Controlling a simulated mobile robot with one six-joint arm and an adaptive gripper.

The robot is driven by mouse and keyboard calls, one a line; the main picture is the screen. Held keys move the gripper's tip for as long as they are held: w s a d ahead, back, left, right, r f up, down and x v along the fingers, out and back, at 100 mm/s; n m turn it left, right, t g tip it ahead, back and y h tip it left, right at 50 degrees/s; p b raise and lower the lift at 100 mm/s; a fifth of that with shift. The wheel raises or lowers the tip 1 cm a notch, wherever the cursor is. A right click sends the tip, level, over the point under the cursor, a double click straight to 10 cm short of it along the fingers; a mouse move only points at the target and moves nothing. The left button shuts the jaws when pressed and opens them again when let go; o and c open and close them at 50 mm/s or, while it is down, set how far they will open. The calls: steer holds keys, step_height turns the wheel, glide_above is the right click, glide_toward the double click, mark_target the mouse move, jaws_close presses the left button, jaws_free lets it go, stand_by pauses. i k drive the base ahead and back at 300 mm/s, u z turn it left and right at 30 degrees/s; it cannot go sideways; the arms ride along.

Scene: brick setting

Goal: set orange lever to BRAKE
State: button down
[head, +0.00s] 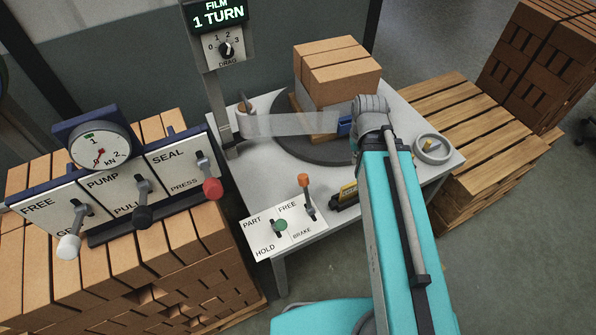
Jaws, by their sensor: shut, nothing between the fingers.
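The orange lever (304,181) stands on a small white panel (301,232) at the front of the grey table. The panel reads FREE at its upper end and BRAKE at its lower end. The lever's knob points up the picture, toward the FREE end and away from the BRAKE label. My teal arm rises from the bottom to a grey joint right of the lever, over the table. I see nothing touching the orange lever.
A green-knobbed lever (281,225), marked PART and HOLD, is just left of the orange one. A turntable (268,148) bears bricks (338,72) behind. A panel with white, black and red levers (142,216) stands left.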

mark_target(303, 179)
steer(key=k, duration=1.45)
steer(key=u, duration=0.35)
steer(key=i, duration=1)
steer(key=z, duration=0.05)
